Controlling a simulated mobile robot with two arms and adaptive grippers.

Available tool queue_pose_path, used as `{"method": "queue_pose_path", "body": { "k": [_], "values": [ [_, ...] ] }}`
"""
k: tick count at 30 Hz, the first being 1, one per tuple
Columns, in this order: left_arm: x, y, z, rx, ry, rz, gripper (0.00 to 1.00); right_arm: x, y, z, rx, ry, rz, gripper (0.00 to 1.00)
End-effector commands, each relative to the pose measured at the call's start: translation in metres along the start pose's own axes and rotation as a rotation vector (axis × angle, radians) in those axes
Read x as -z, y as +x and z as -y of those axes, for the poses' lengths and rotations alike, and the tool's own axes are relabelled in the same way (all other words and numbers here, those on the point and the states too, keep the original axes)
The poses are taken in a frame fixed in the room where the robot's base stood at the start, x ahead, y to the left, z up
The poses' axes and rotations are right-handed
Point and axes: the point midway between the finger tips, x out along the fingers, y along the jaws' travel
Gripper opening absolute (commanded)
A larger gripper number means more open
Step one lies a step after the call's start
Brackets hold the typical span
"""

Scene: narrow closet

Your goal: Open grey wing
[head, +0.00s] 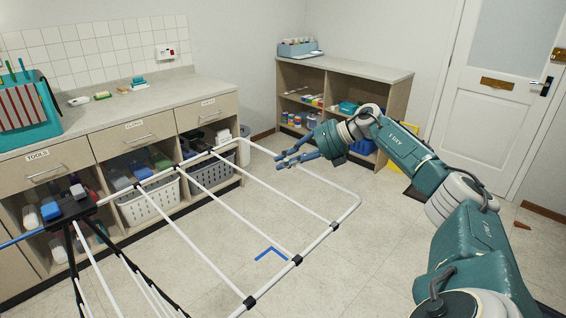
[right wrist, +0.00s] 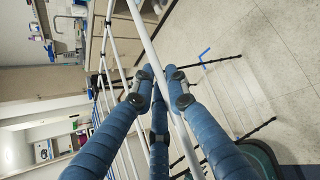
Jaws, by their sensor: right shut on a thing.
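The drying rack's pale grey-white wing (head: 325,238) is a tube frame with thin cross rods and black clips. In the head view it extends right from the black hub (head: 70,205) and looks roughly level above the floor. My right gripper (head: 282,161) is at the wing's far outer rail. In the right wrist view, the blue padded fingers of my right gripper (right wrist: 163,80) close around a pale tube of the wing (right wrist: 150,45). The exact contact is partly hidden by the fingers. My left gripper is out of view.
A counter with drawers (head: 125,110) and baskets (head: 150,203) runs along the left. An open shelf (head: 345,78) stands at the back, a white door (head: 490,90) at right. A blue corner mark (head: 271,250) lies on the floor. A blue rail (head: 22,237) leaves the hub leftward.

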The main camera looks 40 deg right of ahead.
Motion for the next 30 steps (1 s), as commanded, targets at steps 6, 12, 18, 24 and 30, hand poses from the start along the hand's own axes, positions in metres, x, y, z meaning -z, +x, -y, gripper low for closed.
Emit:
{"method": "queue_pose_path", "body": {
  "k": [6,12,18,24,30],
  "values": [
    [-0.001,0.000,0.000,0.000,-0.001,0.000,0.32,-0.001,0.000,-0.001,-0.003,0.002,0.003,0.21],
    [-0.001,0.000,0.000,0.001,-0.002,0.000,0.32,-0.001,0.000,-0.001,-0.002,0.000,0.003,0.34],
    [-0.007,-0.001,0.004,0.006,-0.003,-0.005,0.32,-0.001,-0.002,-0.001,-0.001,-0.001,0.003,0.34],
    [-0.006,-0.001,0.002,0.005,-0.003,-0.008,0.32,-0.002,-0.026,0.000,0.003,-0.002,0.002,0.34],
    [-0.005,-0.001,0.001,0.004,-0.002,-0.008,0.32,-0.003,-0.070,0.001,0.004,0.000,0.000,0.34]
  ]
}}
